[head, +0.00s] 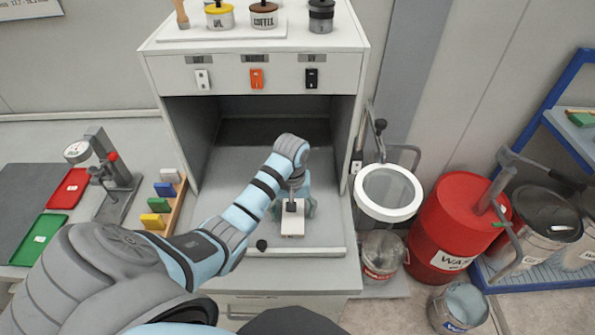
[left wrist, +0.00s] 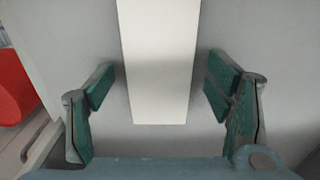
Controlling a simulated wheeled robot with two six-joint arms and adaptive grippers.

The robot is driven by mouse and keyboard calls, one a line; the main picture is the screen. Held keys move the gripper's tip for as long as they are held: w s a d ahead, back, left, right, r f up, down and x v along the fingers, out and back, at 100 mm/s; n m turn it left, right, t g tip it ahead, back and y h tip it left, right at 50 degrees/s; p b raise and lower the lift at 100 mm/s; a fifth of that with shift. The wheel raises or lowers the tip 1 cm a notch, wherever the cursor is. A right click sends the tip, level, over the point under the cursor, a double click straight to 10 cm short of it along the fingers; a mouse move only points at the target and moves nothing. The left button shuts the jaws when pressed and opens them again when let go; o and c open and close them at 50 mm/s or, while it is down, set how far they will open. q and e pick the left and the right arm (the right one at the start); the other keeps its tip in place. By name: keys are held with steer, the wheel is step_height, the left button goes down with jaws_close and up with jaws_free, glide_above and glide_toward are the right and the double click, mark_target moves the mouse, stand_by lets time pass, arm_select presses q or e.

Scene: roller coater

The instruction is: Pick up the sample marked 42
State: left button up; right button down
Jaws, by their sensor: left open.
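A white flat piece (head: 293,222) lies on the floor of the grey cabinet, near its front edge. I cannot read any number on it, so I cannot tell whether it is the sample marked 42. My left gripper (head: 294,202) is over this piece and hides part of it. In the left wrist view the white piece (left wrist: 158,55) runs between the fingers of my left gripper (left wrist: 157,90). The green fingers are open, one on each side, with gaps to the piece. My right gripper is not in view.
A wooden rack (head: 172,205) with several coloured blocks stands left of the cabinet. A dial gauge stand (head: 115,178), a red tray (head: 69,188) and a green tray (head: 42,238) are farther left.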

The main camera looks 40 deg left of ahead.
arm_select(q)
steer(key=shift+d+r, duration=0.1)
steer(key=c, duration=1.3)
